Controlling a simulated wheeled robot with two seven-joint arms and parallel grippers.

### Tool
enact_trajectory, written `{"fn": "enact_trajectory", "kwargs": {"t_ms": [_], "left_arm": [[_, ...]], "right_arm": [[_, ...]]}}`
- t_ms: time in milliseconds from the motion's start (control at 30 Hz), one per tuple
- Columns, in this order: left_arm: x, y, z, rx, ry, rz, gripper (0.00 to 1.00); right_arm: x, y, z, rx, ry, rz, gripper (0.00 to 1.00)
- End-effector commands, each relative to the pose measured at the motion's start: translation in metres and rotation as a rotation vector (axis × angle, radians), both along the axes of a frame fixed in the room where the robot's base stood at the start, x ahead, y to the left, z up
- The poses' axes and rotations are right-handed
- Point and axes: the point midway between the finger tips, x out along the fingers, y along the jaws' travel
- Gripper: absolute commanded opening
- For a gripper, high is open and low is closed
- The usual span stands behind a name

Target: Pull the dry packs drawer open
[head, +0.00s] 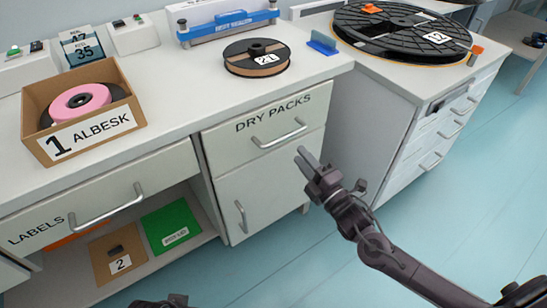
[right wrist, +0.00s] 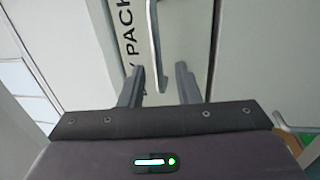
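The dry packs drawer (head: 232,147), a light front lettered DRY PACKS, sits closed under the worktop. Its silver bar handle (head: 280,136) runs across the front; the handle also shows in the right wrist view (right wrist: 154,45). My right gripper (head: 304,156) is just in front of the drawer, a little below the handle's right end in the head view.
A cupboard door (head: 232,195) with an upright handle is below the drawer. The labels drawer (head: 75,212) is at left, above an open shelf. A reel (head: 257,60) stands on the worktop. Another cabinet (head: 415,150) stands at right. The blue floor (head: 320,265) is clear.

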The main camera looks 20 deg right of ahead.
Motion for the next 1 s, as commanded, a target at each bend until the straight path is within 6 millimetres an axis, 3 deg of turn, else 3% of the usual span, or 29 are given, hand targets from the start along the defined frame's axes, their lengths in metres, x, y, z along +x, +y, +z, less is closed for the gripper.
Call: {"fn": "enact_trajectory", "kwargs": {"t_ms": [167,600,967,1000], "left_arm": [[0.000,-0.002,0.003,-0.005,-0.010,-0.005,1.00],[0.004,-0.011,0.000,-0.032,-0.057,-0.019,1.00],[0.005,-0.012,0.001,-0.034,-0.063,-0.021,1.00],[0.005,-0.012,0.001,-0.034,-0.062,-0.021,1.00]], "right_arm": [[0.009,0.006,0.008,-0.009,-0.026,0.006,0.30],[0.066,0.027,0.019,-0.007,-0.020,0.005,0.30],[0.071,0.029,0.020,-0.008,-0.018,0.006,0.30],[0.071,0.029,0.020,-0.008,-0.018,0.006,0.25]]}}
